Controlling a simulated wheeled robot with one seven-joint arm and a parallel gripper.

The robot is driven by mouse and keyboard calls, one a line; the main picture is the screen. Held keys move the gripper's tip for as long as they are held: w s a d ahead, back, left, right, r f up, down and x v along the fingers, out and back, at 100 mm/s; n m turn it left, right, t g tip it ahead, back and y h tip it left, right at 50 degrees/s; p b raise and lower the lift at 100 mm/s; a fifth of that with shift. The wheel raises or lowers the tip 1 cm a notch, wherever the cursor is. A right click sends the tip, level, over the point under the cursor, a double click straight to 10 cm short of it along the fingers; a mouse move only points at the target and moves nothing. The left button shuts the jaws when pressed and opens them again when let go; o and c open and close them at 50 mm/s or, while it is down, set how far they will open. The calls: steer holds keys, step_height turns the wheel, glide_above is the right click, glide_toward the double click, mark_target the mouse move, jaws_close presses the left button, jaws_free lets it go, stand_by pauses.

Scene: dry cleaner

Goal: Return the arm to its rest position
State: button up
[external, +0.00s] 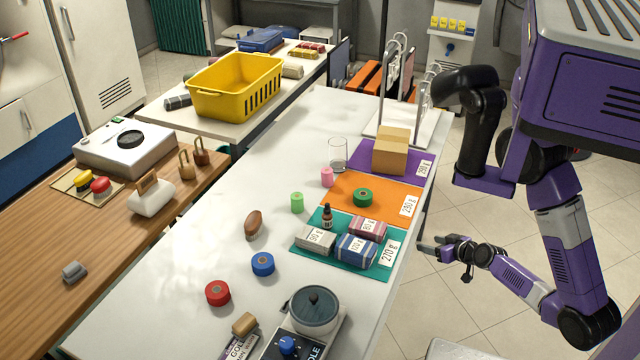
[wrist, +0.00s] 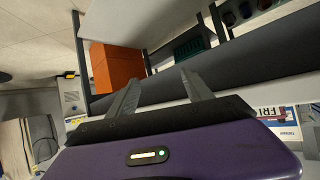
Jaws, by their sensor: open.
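My gripper (external: 432,244) is at the right edge of the white table (external: 150,310) in the external view, beside the teal mat. My purple arm is bent low, with its forearm reaching left toward the table edge. In the wrist view the two fingers of my gripper (wrist: 158,92) are spread apart with nothing between them. I cannot tell from the external view whether the fingertips touch the table edge.
The teal mat (external: 312,247) holds wrapped packets and a small bottle. A purple mat (external: 418,159) holds a cardboard box (external: 391,152). The tiled floor (external: 425,310) below my forearm is clear.

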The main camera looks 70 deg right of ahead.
steer(key=a+r+n+t+y+b, duration=0.2)
steer(key=a+r+n+t+y, duration=0.3)
steer(key=a+r, duration=1.2)
steer(key=a+n+y, duration=0.1)
steer(key=a+n, duration=0.1)
steer(key=a, duration=0.2)
steer(key=shift+s+r+n+y, duration=0.25)
steer(key=shift+r+n+y, duration=0.05)
steer(key=shift+r, duration=0.05)
